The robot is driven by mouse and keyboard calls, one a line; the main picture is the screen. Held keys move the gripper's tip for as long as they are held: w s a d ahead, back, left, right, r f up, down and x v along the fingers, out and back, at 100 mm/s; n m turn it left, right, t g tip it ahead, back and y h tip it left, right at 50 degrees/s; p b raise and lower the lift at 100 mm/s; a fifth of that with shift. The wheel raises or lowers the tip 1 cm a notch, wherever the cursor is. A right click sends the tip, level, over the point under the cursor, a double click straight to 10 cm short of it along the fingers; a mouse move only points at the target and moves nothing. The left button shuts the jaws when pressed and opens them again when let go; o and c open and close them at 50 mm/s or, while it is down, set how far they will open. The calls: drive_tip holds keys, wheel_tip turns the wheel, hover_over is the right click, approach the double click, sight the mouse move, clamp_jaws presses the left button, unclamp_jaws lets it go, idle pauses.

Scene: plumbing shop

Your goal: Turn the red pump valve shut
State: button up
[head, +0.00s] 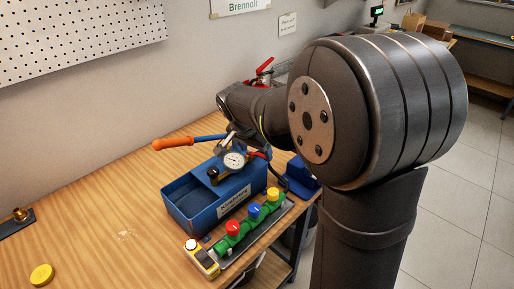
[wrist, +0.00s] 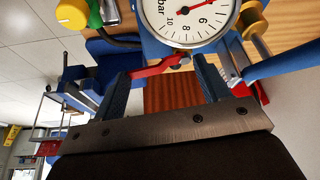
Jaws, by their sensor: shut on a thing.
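The test pump with its round white gauge (head: 235,160) sits at the blue tank (head: 185,207) on the bench. An orange grip (head: 172,142) ends its blue lever. In the wrist view the gauge (wrist: 186,14) is close above, its needle near 6 to 7. The red pump valve (wrist: 155,69) is a flat red lever just below the gauge. In the head view a bit of red shows beside the gauge; my arm hides most of the gripper.
A green manifold with red (head: 232,228), blue (head: 254,210) and yellow (head: 273,194) knobs lies in front of the tank. A yellow device (head: 202,258) is at its near end. A yellow disc (head: 41,274) lies at left. The left bench is mostly clear.

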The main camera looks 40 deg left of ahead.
drive_tip(key=shift+s+m+h, duration=0.35)
drive_tip(key=shift+m+h, duration=0.15)
drive_tip(key=shift+m, duration=0.7)
drive_tip(key=o, duration=1)
drive_tip(key=shift+r, duration=0.1)
drive_tip(key=v, duration=1.7)
drive_tip(key=shift+s+a, duration=0.15)
drive_tip(key=x, duration=1.7)
